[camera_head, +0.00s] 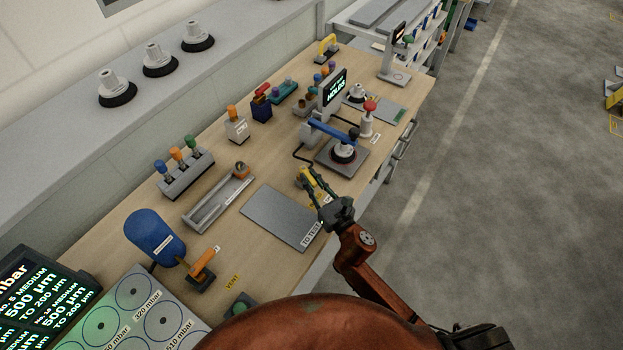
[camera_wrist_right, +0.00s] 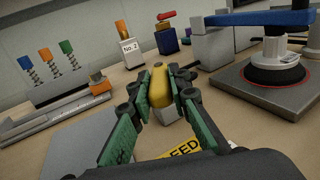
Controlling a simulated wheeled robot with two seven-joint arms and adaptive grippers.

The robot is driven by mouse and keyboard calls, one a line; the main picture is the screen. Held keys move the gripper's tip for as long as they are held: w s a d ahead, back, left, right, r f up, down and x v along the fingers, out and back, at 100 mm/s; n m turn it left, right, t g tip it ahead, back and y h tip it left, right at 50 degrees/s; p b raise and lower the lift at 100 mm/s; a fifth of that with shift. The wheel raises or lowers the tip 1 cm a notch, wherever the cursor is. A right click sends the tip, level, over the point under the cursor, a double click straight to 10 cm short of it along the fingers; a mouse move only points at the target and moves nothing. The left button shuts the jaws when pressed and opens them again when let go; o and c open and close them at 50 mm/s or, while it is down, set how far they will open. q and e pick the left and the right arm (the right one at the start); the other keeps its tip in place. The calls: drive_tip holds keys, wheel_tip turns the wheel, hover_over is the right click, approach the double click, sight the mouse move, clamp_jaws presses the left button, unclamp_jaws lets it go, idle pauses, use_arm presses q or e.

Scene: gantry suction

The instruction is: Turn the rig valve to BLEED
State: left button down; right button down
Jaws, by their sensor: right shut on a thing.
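The rig valve has a yellow handle (camera_head: 305,173) and stands on the bench in front of the test rig (camera_head: 342,152). In the right wrist view the yellow handle (camera_wrist_right: 160,88) sits between the green finger pads, above a pale block. My right gripper (camera_head: 312,183) is shut on this handle, and it also shows in the right wrist view (camera_wrist_right: 158,92). A yellow label (camera_wrist_right: 185,150) ending in "EED" lies below the fingers, its start hidden by the gripper. The handle's exact setting is hard to tell. My left gripper is not in view.
The rig's blue arm (camera_head: 332,130) and black-and-white suction cup stand just beyond the valve. A grey "TO TEST" plate (camera_head: 281,217) lies bare to the left. An orange-handled valve (camera_head: 203,262) with a "VENT" label stands near a blue cylinder (camera_head: 154,236).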

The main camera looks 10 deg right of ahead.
drive_tip(key=m+h, duration=0.1)
drive_tip(key=a+h, duration=0.1)
drive_tip(key=shift+s+f+m+t+h+b, duration=0.1)
drive_tip(key=shift+m+t+h+b, duration=0.2)
drive_tip(key=shift+m+b, duration=0.1)
drive_tip(key=shift+m+h, duration=0.3)
drive_tip(key=shift+h, duration=0.2)
drive_tip(key=c, duration=1.8)
unclamp_jaws()
drive_tip(key=s, duration=0.8)
drive_tip(key=s+d, duration=0.1)
drive_tip(key=s, duration=0.3)
drive_tip(key=shift+c, duration=0.5)
